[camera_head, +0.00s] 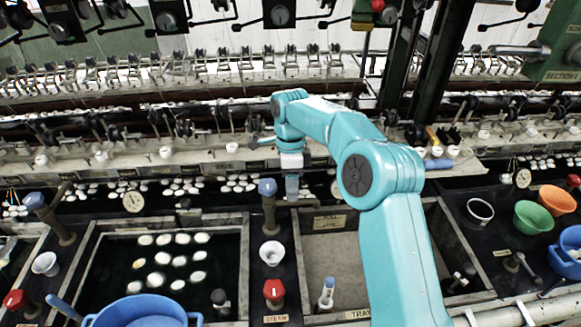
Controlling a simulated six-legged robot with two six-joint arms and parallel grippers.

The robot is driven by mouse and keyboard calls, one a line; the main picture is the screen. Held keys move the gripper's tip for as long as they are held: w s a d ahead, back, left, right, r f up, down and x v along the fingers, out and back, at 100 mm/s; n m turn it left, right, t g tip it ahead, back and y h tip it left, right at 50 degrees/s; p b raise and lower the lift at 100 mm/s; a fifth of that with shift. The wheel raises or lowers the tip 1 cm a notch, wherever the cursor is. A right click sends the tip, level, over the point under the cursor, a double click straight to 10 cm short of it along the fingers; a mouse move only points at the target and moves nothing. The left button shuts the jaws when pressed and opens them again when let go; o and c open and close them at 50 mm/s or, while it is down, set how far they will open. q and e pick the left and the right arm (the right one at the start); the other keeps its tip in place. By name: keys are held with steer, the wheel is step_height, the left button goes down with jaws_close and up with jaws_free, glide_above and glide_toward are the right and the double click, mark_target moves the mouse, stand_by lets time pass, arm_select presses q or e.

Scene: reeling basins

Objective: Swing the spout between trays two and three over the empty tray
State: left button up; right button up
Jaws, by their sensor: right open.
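A spout with a blue knob (267,187) and a dark brown tube stands on the divider between the tray of cocoons and the bare tray. Its tube points toward me over the divider, above a white cup (271,253). The bare tray (325,262) to its right has a brownish floor with no cocoons visible; my right arm hides part of it. The left tray (233,240) holds dark water and several white cocoons. My right gripper (292,190) is open, just right of the blue knob, seemingly apart from it. My left gripper is not in view.
Another blue-knobbed spout (36,201) stands at far left. A red STEAM knob (273,290) and a white-and-blue bottle-like item (326,293) are near the front. A blue basin (142,312) is at front left; green (532,218) and orange (557,199) bowls are right. Reeling machinery lines the back.

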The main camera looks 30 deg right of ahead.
step_height(320, 180, up, 9)
steer(key=w+p, duration=0.1)
steer(key=p, duration=0.1)
steer(key=shift+w+d, duration=0.2)
steer(key=shift+d, duration=0.2)
steer(key=shift+f, duration=0.1)
stand_by(1.6)
